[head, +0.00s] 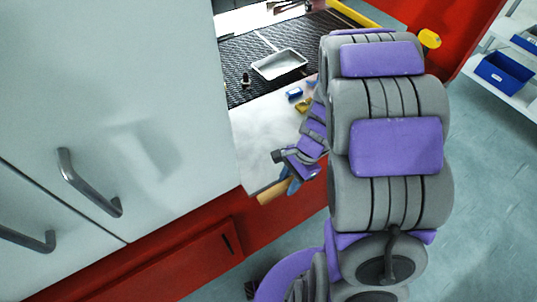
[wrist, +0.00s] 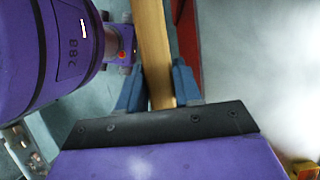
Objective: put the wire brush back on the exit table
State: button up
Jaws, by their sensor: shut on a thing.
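My gripper (head: 291,182) is shut on a long wooden piece, the handle of the wire brush (head: 272,192), just off the front edge of the exit table (head: 255,150). In the wrist view the wooden brush (wrist: 152,45) runs between the blue fingers of my gripper (wrist: 158,85). No bristles show in either view. The exit table's pale top (wrist: 265,60) lies to the right of the brush there, and I cannot tell the height between them.
A black mesh belt (head: 235,62) lies behind the table, with a metal tray (head: 279,64) and a small dark item (head: 247,80) on it. A blue block (head: 294,93) and a yellow item (head: 304,105) sit at the table's far right. White cabinet doors (head: 110,90) stand left.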

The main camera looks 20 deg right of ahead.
jog(key=w, duration=0.2)
jog(key=w+d, duration=0.1)
jog(key=w, duration=0.2)
jog(key=w+f+b, duration=0.1)
jog(key=w, duration=0.1)
jog(key=shift+w+d, duration=0.3)
jog(key=shift+w, duration=0.1)
jog(key=b, duration=0.1)
send_over(269, 157)
jog(key=shift+s+d+f, duration=0.1)
jog(key=shift+f, duration=0.2)
jog(key=shift+w+d, duration=0.35)
jog(key=shift+d, duration=0.05)
jog(key=shift+d+f, duration=0.25)
notch_tip(269, 157, down, 3)
jog(key=shift+b, duration=0.65)
jog(key=shift+a, duration=0.5)
jog(key=o, duration=0.9)
jog(key=shift+d, duration=0.55)
jog(key=shift+o, duration=0.2)
jog(key=shift+a, duration=0.1)
